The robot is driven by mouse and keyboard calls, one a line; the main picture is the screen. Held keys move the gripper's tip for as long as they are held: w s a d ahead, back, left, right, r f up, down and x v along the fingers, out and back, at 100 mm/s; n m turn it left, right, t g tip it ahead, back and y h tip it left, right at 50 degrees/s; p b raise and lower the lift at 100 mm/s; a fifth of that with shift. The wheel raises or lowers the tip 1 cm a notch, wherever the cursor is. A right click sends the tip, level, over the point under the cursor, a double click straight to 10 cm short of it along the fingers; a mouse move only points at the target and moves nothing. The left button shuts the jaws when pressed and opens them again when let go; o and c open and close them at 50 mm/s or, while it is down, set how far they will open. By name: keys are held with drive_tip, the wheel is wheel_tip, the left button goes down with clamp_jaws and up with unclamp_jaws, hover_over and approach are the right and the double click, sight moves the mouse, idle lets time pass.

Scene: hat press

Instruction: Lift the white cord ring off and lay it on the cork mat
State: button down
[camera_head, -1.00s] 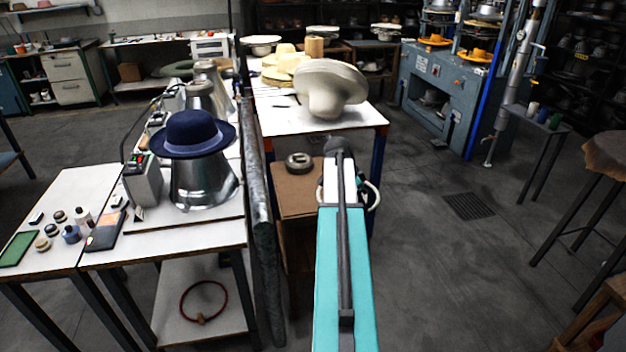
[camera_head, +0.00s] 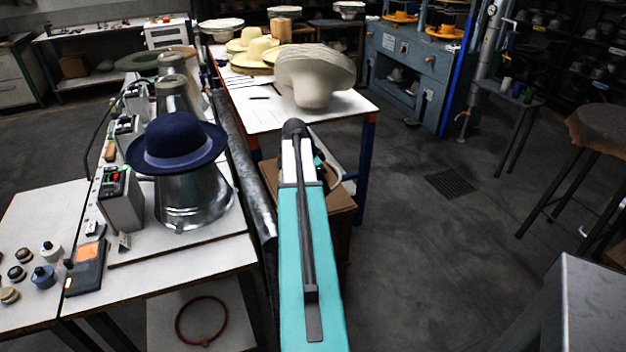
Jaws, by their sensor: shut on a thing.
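My teal arm (camera_head: 308,250) reaches forward up the middle of the view. My gripper is hidden behind it, so I cannot see its jaws or anything between them. A small white curved piece (camera_head: 346,178) shows just right of the arm's far end. I cannot tell whether it is the white cord ring or part of my arm. I cannot make out the cork mat with certainty. A brown-topped stand (camera_head: 340,202) is partly covered by my arm.
A navy hat (camera_head: 177,142) sits on a metal form on the left bench. A red ring (camera_head: 201,322) lies on the shelf below. A pale felt hat body (camera_head: 312,75) stands on the white table (camera_head: 268,118). A grey block (camera_head: 585,305) is at lower right.

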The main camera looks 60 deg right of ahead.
drive_tip(key=shift+w, duration=0.15)
idle(0.3)
drive_tip(key=shift+f, duration=0.15)
drive_tip(key=shift+f+b, duration=1.15)
drive_tip(key=shift+f, duration=0.85)
drive_tip(key=shift+f+b, duration=0.75)
drive_tip(key=shift+f, duration=0.9)
drive_tip(key=c, duration=1.6)
unclamp_jaws()
drive_tip(key=shift+o, duration=0.2)
